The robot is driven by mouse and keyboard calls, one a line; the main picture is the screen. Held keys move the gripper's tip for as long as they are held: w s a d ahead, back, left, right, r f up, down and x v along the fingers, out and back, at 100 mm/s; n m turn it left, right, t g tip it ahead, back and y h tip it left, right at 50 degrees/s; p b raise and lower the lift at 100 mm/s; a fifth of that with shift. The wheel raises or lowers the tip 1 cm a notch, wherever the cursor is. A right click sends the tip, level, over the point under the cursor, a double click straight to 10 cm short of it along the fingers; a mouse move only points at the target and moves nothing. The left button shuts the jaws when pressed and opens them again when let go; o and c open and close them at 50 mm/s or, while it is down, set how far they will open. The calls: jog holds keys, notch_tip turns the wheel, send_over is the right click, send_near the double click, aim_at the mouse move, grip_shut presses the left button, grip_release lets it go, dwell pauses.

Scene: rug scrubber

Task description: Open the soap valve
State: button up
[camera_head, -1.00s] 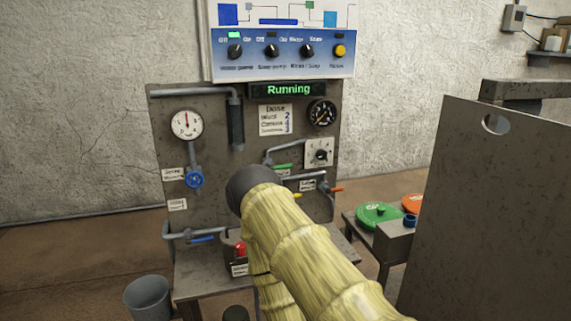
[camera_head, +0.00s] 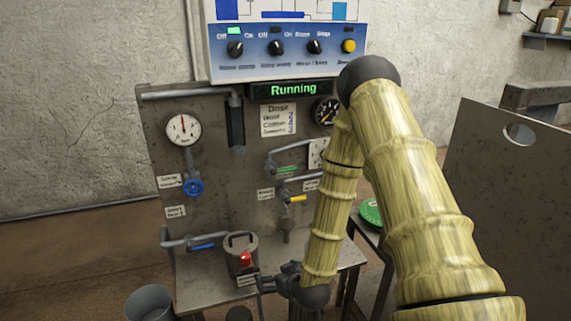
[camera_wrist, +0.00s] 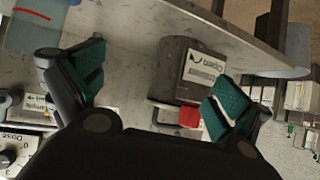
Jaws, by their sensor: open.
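I cannot tell from the labels which valve on the panel is the soap valve. In the head view the panel (camera_head: 220,150) carries a green lever (camera_head: 288,170), a yellow lever (camera_head: 298,199), a blue handwheel (camera_head: 195,187) and a low blue lever (camera_head: 202,247). My gripper (camera_head: 268,284) is low in front of the panel, right of a grey canister (camera_head: 241,263) with a red knob. My arm hides the panel's right edge.
A display (camera_head: 290,90) reads "Running" under a switch board (camera_head: 290,48). The bench (camera_head: 190,292) is below the panel, with a bucket (camera_head: 150,302) at its front left. A large grey plate (camera_head: 510,200) stands at right, near my arm.

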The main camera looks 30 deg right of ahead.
jog(key=w+d+r+m+t+h+p, duration=0.1)
jog(key=w+d+r+t, duration=0.2)
jog(key=r, duration=0.5)
jog(key=w+d+r+t+h+p, duration=0.1)
jog(key=w+d+r, duration=0.35)
jog(key=r, duration=0.25)
jog(key=t+h+p, duration=0.1)
jog(key=t+h, duration=0.1)
send_near(287, 170)
jog(key=shift+m, duration=0.4)
jog(key=p+x, duration=0.3)
jog(key=x, duration=0.7)
jog(key=shift+w+f+p, duration=0.15)
jog(key=shift+w+p, duration=0.15)
jog(key=shift+w, duration=0.1)
jog(key=shift+a, duration=0.1)
jog(key=c, duration=1.3)
